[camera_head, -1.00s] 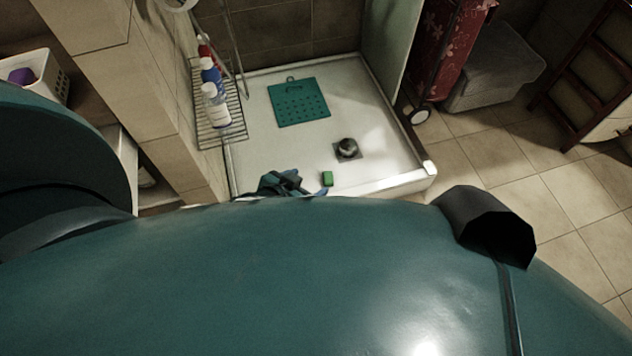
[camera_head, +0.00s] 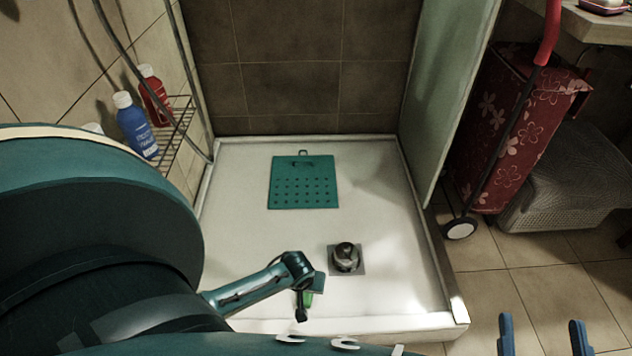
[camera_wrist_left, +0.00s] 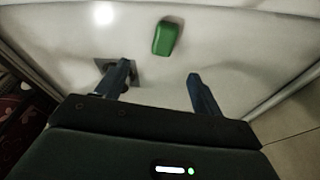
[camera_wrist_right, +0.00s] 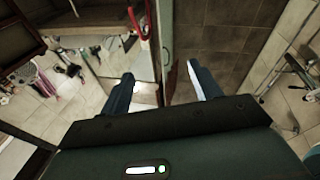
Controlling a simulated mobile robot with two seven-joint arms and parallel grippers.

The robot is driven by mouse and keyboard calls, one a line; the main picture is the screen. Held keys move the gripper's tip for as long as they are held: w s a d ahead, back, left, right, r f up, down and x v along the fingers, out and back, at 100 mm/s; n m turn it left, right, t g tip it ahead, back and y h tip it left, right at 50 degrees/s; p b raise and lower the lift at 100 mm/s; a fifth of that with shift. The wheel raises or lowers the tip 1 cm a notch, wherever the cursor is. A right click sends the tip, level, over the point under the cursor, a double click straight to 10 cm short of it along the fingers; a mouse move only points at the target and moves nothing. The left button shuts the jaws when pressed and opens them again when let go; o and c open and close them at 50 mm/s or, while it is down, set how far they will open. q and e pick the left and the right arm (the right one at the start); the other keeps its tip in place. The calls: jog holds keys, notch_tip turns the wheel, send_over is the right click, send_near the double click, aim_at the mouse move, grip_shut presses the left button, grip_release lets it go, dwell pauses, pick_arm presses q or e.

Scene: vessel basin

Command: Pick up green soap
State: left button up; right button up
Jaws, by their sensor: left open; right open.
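The green soap (camera_wrist_left: 166,37) is a small block lying on the white floor of the shower basin. In the left wrist view it sits beyond the tips of my left gripper (camera_wrist_left: 160,76), which is open and empty, with the soap roughly in line with the gap. In the head view, the soap (camera_head: 308,299) is partly hidden by my left gripper (camera_head: 304,288). My right gripper (camera_head: 543,337) is open and empty, at the lower right outside the basin. It also shows open in the right wrist view (camera_wrist_right: 160,76).
A drain (camera_head: 346,259) lies right of the soap, and a teal perforated mat (camera_head: 303,183) farther back. The basin's front rim (camera_head: 400,326) runs close by. Bottles (camera_head: 136,126) stand on a wire rack at left. A red trolley (camera_head: 520,120) stands outside at right.

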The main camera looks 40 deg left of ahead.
pick_arm(q)
jog(key=b+x, duration=0.4)
jog(key=x, duration=0.2)
jog(key=shift+f, duration=0.25)
jog(key=shift+a+f+b, duration=0.1)
jog(key=shift+f+b, duration=0.3)
jog(key=shift+f, duration=0.1)
jog(key=shift+w+a+f+b, duration=0.15)
jog(key=shift+w+f+b, duration=0.1)
jog(key=shift+f+b, duration=0.3)
jog(key=b+x, duration=0.1)
jog(key=x, duration=0.1)
jog(key=b+x, duration=0.2)
jog(key=shift+s+a+f, duration=0.1)
jog(key=shift+s+f, duration=0.1)
jog(key=shift+w+f+b, duration=0.1)
jog(key=shift+f+b, duration=0.05)
jog(key=shift+b, duration=0.2)
pick_arm(e)
notch_tip(320, 180, up, 7)
jog(key=n+t+y, duration=0.2)
jog(key=n+y, duration=0.4)
jog(key=y, duration=0.1)
jog(key=shift+w, duration=0.35)
pick_arm(q)
jog(key=shift+c, duration=0.5)
pick_arm(e)
jog(key=shift+r, duration=0.1)
pick_arm(q)
jog(key=c, duration=1)
